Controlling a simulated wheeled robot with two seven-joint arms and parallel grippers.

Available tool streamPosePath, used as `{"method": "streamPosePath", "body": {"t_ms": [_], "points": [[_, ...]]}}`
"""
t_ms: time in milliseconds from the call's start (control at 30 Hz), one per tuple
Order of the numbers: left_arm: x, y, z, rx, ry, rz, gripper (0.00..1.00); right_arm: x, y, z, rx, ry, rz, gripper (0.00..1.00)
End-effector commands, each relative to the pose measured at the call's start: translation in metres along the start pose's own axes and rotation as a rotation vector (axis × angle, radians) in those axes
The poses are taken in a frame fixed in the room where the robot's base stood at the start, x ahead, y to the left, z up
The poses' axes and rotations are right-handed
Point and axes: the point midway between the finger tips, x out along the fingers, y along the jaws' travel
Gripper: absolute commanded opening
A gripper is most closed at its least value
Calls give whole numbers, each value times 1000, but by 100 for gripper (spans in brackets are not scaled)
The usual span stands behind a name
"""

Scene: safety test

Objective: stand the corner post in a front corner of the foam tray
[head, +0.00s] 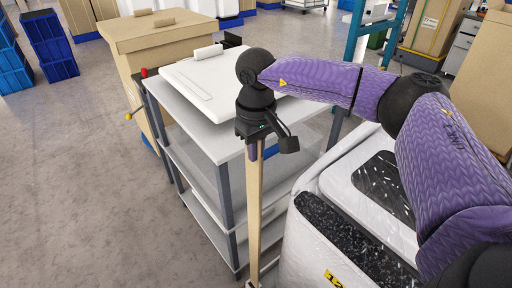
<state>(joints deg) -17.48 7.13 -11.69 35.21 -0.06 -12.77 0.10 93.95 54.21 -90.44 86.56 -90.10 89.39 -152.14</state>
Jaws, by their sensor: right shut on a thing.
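My right gripper (257,138) points down in front of the cart, shut on the top of a long pale tan corner post (254,205). The post hangs upright, and its lower end runs down near the bottom of the picture. What touches its foot cannot be told. The white foam tray (190,85) appears to be the flat slab on top of the grey cart, with a long raised or grooved strip along its near left side. Its right part is hidden behind my gripper and arm. My left gripper is not in view.
The grey cart (220,142) has several shelves and stands close behind the post. A short pale roll (208,52) lies at the tray's far side. A large cardboard box (150,48) stands behind the cart. Blue crates (50,50) are far left. The floor at left is clear.

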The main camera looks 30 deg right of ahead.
Motion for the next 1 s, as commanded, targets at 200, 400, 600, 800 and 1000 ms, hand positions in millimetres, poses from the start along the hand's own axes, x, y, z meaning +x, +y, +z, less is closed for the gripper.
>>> {"method": "streamPosePath", "body": {"t_ms": [200, 400, 600, 800, 1000], "points": [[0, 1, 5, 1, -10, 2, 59, 0, 0, 0, 0, 0, 0, 0], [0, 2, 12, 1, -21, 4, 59, 0, 0, 0, 0, 0, 0, 0], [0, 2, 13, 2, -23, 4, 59, 2, 0, 0, 0, -1, 0, 0], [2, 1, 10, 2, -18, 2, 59, 6, 0, 0, 0, -1, -1, 0], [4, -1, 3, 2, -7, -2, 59, 9, 0, 0, 0, -2, -1, 0]]}}
